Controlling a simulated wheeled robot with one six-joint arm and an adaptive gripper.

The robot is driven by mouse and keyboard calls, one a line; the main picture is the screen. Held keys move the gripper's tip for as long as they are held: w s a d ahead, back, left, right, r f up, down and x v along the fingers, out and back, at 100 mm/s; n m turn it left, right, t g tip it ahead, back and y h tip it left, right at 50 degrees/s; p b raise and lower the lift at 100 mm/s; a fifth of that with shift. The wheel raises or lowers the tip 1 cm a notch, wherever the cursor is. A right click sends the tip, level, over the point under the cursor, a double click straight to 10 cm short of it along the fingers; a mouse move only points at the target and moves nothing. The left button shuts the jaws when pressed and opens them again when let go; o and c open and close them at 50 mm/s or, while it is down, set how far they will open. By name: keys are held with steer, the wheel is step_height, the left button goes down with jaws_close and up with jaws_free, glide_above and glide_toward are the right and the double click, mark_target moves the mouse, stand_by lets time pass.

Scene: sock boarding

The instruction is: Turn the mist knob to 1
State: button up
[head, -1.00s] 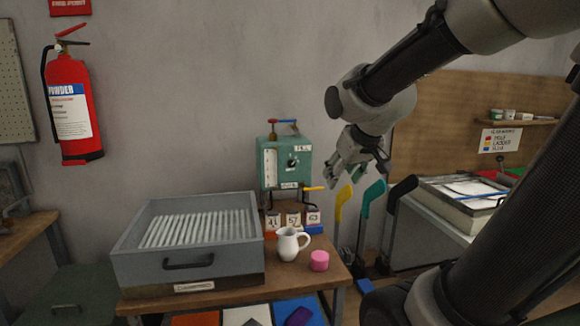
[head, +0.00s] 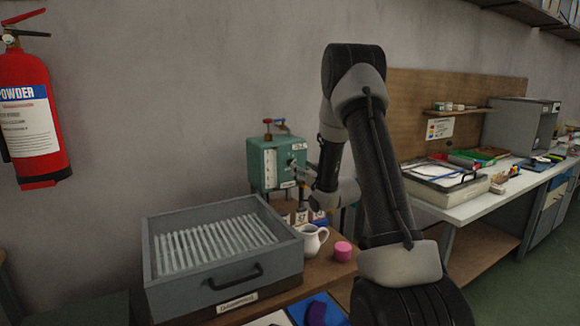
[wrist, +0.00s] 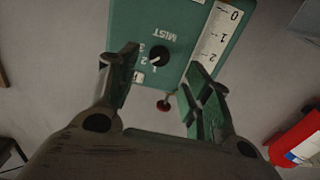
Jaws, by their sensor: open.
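The mark points towards the lower numbers; I cannot tell exactly which. My gripper (wrist: 162,68) is open, its fingers on either side of the knob. I see no clear contact. In the head view my gripper (head: 304,173) is at the box's right front, partly covering its face.
A grey tray with pale ribs (head: 155,270), a white jug (head: 311,240) and a pink cylinder (head: 343,251) are on the bench below. A fire extinguisher (head: 30,110) hangs at left.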

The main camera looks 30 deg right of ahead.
mark_target(290, 162)
steer(key=w, duration=0.7)
steer(key=shift+w, duration=0.4)
steer(key=shift+a, duration=0.1)
steer(key=c, duration=1)
